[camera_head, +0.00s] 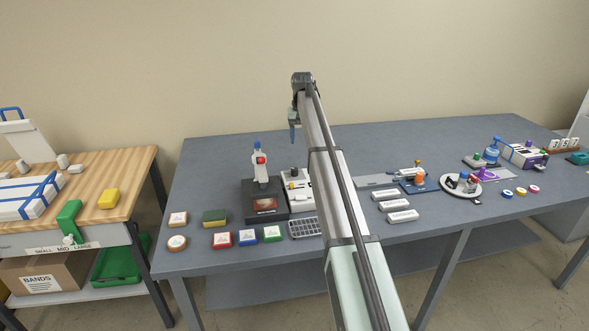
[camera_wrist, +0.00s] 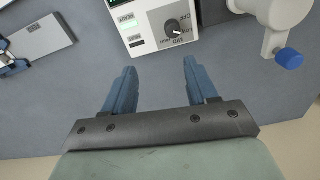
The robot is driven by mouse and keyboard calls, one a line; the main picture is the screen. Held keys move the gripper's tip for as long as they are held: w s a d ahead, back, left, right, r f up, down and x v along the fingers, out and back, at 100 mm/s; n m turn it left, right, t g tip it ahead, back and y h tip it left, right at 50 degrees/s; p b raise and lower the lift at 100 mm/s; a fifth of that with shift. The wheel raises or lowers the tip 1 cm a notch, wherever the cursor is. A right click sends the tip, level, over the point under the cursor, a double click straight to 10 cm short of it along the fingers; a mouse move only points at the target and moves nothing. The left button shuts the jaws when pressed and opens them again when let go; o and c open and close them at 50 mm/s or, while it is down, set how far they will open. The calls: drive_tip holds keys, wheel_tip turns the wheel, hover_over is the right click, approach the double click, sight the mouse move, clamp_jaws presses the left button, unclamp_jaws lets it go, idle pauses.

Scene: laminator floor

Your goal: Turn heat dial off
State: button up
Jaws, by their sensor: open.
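The heat dial (camera_wrist: 173,28) is a dark round knob with a pale pointer on the white laminator panel at the top of the wrist view. Small printed labels surround it, upside down; the exact setting is hard to read. The pointer appears turned toward the right in the picture. The white laminator (camera_head: 300,199) stands on the grey table in the head view, partly hidden behind my arm. My gripper (camera_wrist: 158,68) is open and empty, its two blue fingers spread below the dial in the wrist view, apart from it. In the head view my gripper (camera_head: 294,132) hangs above the table.
A white press (camera_head: 260,172) with a blue-tipped lever stands close left of the laminator; the lever (camera_wrist: 272,45) is at right in the wrist view. A grey plate (camera_wrist: 38,38) lies at left there. Coloured blocks and a keypad (camera_head: 304,228) sit in front. The back of the table is clear.

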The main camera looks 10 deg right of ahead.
sight(295, 169)
drive_tip(key=f, duration=0.4)
drive_tip(key=a+f, duration=0.1)
drive_tip(key=f, duration=0.4)
drive_tip(key=a+f, duration=0.1)
drive_tip(key=f, duration=0.3)
drive_tip(key=shift+s+a+f, duration=0.1)
drive_tip(key=shift+a+f, duration=0.05)
drive_tip(key=shift+a, duration=0.1)
drive_tip(key=c, duration=1.1)
